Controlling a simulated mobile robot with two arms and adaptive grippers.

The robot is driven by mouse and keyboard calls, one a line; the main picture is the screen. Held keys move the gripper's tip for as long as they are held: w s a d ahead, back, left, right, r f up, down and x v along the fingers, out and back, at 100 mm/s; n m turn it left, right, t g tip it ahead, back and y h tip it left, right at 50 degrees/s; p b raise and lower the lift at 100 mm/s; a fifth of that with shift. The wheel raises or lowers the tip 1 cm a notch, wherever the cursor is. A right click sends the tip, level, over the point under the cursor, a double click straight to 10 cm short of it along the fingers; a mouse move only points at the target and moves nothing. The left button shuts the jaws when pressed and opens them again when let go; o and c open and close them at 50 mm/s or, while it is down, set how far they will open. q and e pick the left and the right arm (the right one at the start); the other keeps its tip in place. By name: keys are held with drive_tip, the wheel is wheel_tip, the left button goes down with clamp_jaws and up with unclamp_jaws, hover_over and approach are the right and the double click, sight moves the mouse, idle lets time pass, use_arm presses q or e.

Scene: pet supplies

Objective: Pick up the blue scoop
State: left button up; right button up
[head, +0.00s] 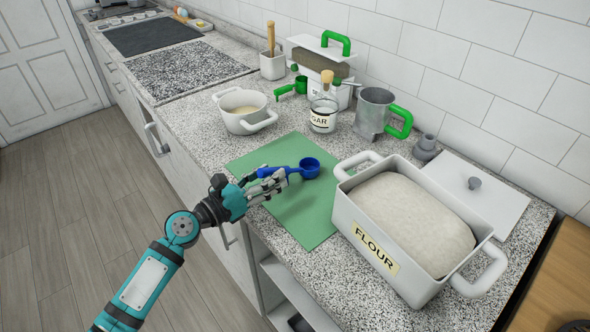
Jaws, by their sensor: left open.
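The blue scoop (309,167) lies on a green mat (306,216) on the speckled counter. Its round cup points right and its handle runs left to my left gripper. My left gripper (281,178) is open, with its fingers at the scoop's handle. Part of the handle is hidden by the fingers, and I cannot tell whether they touch it. My right gripper is not in view.
A large flour bin (350,226) stands right of the mat, its lid (500,197) behind it. A white pot (241,122), a sugar jar (323,122) and a metal cup with green handle (372,112) stand behind. The mat's front part is clear.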

sight(290, 169)
use_arm(q)
drive_tip(key=x, duration=0.3)
drive_tip(key=shift+w+f, duration=0.15)
clamp_jaws()
